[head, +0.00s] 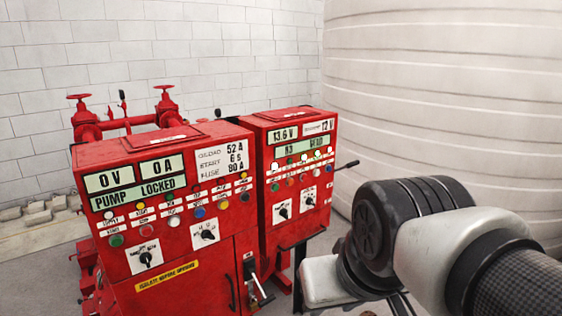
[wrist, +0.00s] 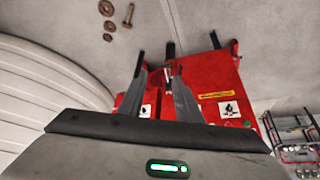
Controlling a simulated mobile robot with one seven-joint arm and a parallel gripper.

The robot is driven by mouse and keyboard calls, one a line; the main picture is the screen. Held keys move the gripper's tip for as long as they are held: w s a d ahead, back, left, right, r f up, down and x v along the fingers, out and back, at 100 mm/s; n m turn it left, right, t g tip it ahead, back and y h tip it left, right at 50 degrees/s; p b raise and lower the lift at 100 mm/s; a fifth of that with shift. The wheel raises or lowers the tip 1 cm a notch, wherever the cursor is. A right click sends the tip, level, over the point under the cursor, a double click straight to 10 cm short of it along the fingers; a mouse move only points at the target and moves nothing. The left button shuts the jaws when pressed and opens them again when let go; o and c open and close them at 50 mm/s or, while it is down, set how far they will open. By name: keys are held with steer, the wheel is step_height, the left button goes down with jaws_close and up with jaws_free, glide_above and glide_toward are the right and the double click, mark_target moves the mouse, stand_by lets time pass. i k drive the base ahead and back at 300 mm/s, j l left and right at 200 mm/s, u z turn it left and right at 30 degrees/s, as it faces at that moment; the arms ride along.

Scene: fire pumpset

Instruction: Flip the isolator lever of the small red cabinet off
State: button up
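The nearer red cabinet (head: 215,270), marked PUMP LOCKED, has a lever (head: 262,292) low on its front, beside a dark door handle. A second red cabinet (head: 265,215) stands close on its right. In the wrist view, turned about upside down, the nearer cabinet's front (wrist: 205,112) lies beyond my gripper (wrist: 159,62). Its two fingers are apart, with no object visibly held. A small dark lever (wrist: 168,50) shows between and just past the fingertips; I cannot tell whether they touch. The head view does not clearly show my fingers.
Red valves and pipes (head: 125,122) stand behind the cabinets. A large pale ribbed tank (head: 440,110) fills the right side, behind my arm. A thin dark handle (head: 347,165) sticks out at the farther cabinet's right side.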

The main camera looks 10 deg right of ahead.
mark_target(354, 163)
steer(key=z, duration=0.65)
steer(key=i+l, duration=0.35)
steer(key=l, duration=0.2)
steer(key=i+l, duration=0.4)
steer(key=l, duration=0.15)
steer(key=i+l+z, duration=0.1)
steer(key=i+l, duration=0.25)
steer(key=l, duration=0.25)
steer(key=i+l, duration=0.15)
steer(key=i, duration=0.25)
steer(key=i+l, duration=0.2)
steer(key=i, duration=0.15)
